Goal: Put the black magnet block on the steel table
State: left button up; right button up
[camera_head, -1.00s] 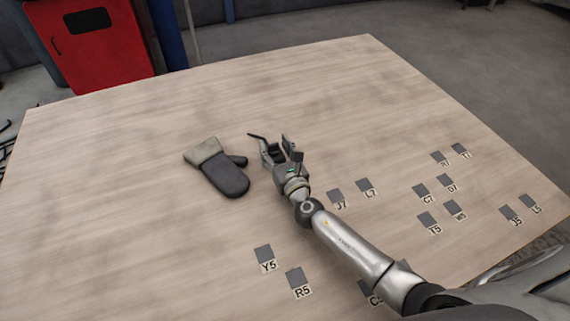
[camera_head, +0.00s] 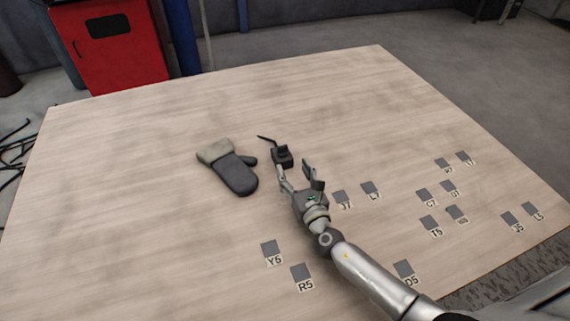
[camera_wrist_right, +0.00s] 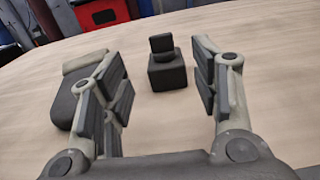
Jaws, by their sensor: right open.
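The black magnet block (camera_head: 283,159) stands upright on the light, wood-looking table (camera_head: 130,150), with a smaller dark piece on top. It shows in the right wrist view (camera_wrist_right: 167,72), centred beyond the fingers. A thin dark strip sticks out behind it in the head view. My right gripper (camera_head: 293,171) is open and empty, just short of the block, with a gap of bare table in between. In the wrist view its fingers (camera_wrist_right: 162,88) are spread to either side. No clearly steel table shows. My left gripper is not in view.
A grey and dark mitten (camera_head: 232,170) lies left of the block. Several dark grey squares with labels, such as R5 (camera_head: 301,271), lie at the front and right. A red cabinet (camera_head: 115,55) stands behind the table. The table's back and left are clear.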

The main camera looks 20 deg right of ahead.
aim_at(283, 149)
jog(key=w, duration=0.3)
jog(key=shift+f, duration=0.1)
jog(key=w, duration=0.2)
jog(key=shift+w+f, duration=0.1)
jog(key=shift+w, duration=0.4)
jog(key=w, duration=0.4)
jog(key=shift+w+a+b, duration=0.1)
jog(key=shift+b, duration=0.25)
jog(key=shift+w, duration=0.4)
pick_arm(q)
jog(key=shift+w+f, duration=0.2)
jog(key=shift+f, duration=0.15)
pick_arm(e)
grip_shut()
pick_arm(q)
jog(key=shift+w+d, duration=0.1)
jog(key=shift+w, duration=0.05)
pick_arm(e)
jog(key=shift+r, duration=0.3)
